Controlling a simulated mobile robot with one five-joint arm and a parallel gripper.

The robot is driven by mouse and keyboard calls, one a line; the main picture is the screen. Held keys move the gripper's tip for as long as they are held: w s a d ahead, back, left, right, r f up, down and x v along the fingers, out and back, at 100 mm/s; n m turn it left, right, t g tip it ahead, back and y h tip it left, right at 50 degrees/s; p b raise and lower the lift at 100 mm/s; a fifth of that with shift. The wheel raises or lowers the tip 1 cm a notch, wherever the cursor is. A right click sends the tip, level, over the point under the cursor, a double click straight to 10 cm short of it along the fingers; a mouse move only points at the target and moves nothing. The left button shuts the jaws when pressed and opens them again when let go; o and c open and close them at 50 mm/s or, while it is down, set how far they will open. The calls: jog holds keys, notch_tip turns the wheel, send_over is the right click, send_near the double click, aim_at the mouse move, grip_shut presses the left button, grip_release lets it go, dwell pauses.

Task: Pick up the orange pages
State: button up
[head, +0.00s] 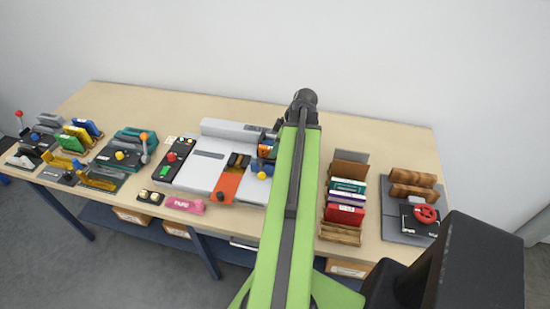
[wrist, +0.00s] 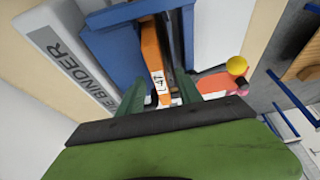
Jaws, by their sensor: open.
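The orange pages (wrist: 151,50) stand on edge in the wrist view, with a white label on their near end. They sit in a slot of a blue holder (wrist: 112,45) on the binder machine. My gripper (wrist: 163,82) is open, with one green finger on each side of the pages' near end. I cannot tell whether either finger touches them. In the head view my arm hides most of this spot, and only a bit of orange and blue shows beside it.
The white binder machine (head: 205,155) lies left of my arm, with an orange slide (head: 226,184) and a yellow knob (wrist: 236,66). A rack of coloured books (head: 346,200) stands right of my arm. Several small devices crowd the table's left end. The table's back strip (head: 180,107) is clear.

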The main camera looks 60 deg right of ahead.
jog(key=shift+f, duration=0.25)
dwell(0.3)
grip_shut()
dwell(1.3)
